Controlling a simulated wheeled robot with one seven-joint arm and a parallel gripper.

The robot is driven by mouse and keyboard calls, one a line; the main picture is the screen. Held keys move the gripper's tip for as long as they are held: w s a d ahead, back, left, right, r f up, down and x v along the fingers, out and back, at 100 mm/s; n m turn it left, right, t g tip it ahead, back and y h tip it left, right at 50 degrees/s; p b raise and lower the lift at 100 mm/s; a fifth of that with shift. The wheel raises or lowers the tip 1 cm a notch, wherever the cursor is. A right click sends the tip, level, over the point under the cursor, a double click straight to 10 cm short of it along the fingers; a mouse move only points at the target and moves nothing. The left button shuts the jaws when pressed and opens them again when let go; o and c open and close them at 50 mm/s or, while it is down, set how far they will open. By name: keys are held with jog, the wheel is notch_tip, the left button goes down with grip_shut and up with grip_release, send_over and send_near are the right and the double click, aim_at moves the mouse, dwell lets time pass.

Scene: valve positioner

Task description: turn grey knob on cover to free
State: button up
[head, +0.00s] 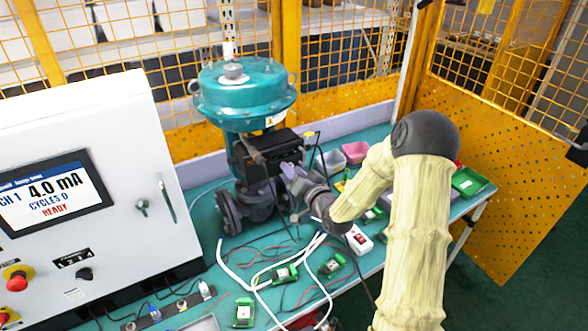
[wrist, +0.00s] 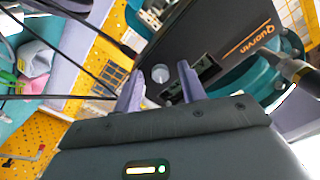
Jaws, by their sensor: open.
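The black positioner cover (wrist: 215,45) with orange lettering fills the upper middle of the wrist view. The round grey knob (wrist: 160,73) is on its face, beside a small dark display window (wrist: 195,75). My gripper (wrist: 160,69) is open, its two purple fingers pointing at the cover. In the picture the knob lies between the fingertips; I cannot tell whether they touch it or how deep they reach. In the head view the black cover (head: 275,143) is under the teal actuator (head: 240,90), with my gripper (head: 290,170) in front. The knob cannot be made out there.
A white cabinet (head: 130,130) with a screen reading 4.0 mA and READY stands at the left. Cables (head: 265,283) and green-edged modules (head: 285,273) lie on the teal bench. Bins (head: 355,152) stand behind my arm. Dark cables (wrist: 60,45) run near my gripper's left side.

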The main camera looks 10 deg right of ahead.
grip_shut()
jog(key=shift+f+n+b, duration=0.15)
jog(key=shift+n+b, duration=0.15)
jog(key=shift+b, duration=0.3)
jog(key=shift+w+n+b, duration=0.1)
jog(key=shift+n+b, duration=8.6)
jog(key=shift+b, duration=3.25)
